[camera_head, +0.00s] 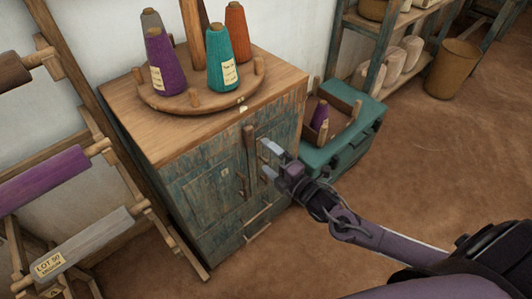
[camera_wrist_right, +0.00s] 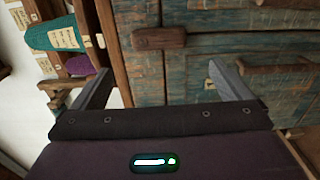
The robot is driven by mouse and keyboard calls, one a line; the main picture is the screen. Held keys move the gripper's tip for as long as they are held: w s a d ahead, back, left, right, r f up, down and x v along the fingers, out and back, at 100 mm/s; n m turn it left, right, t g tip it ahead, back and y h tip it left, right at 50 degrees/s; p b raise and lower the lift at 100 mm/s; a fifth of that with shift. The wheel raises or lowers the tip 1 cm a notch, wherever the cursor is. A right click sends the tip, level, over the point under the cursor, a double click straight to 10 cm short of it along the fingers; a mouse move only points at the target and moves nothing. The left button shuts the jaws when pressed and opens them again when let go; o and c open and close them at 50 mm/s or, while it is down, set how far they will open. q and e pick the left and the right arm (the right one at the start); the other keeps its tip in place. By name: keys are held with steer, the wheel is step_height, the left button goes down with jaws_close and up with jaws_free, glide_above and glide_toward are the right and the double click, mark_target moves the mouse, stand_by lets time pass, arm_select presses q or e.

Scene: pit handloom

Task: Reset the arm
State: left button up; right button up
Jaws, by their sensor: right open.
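My right gripper (camera_head: 268,159) is open and empty in front of the wooden cabinet (camera_head: 190,190) with worn blue-green doors. In the right wrist view its two fingers (camera_wrist_right: 160,88) stand wide apart, with cabinet wood behind them and nothing between them. An upright wooden bar (camera_head: 251,157) runs down the cabinet front just behind the fingers. I cannot tell whether a finger touches the cabinet. My left gripper is not in view.
Purple (camera_head: 165,63), teal (camera_head: 221,62), orange (camera_head: 237,33) and grey yarn cones stand on a round pegged tray (camera_head: 190,107) on the cabinet. A teal box (camera_head: 330,160) sits right of it. A rack with rolls (camera_head: 45,180) stands left.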

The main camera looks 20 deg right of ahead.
steer(key=s+d+f+m+g+h, duration=0.2)
steer(key=s+d+f+m, duration=0.15)
steer(key=f, duration=0.55)
steer(key=s+d+f+m+g+h+p, duration=0.1)
steer(key=s+d+f+m+g+h, duration=0.2)
steer(key=f, duration=0.7)
steer(key=s+d+f+m+g+h, duration=0.1)
steer(key=s+d+f+m+g, duration=0.2)
steer(key=f, duration=0.6)
steer(key=s+a+f+m+g, duration=0.2)
steer(key=s+f, duration=0.4)
steer(key=s, duration=0.5)
steer(key=s+a+f+m+g, duration=0.3)
steer(key=s+f+m, duration=0.2)
steer(key=s, duration=0.6)
steer(key=s+a+f+m+g+p, duration=0.1)
steer(key=s+a+f+m+g, duration=0.1)
steer(key=s+f, duration=0.5)
steer(key=s+m+g, duration=0.1)
steer(key=s, duration=0.2)
steer(key=shift+s+a, duration=0.2)
steer(key=shift+s, duration=0.2)
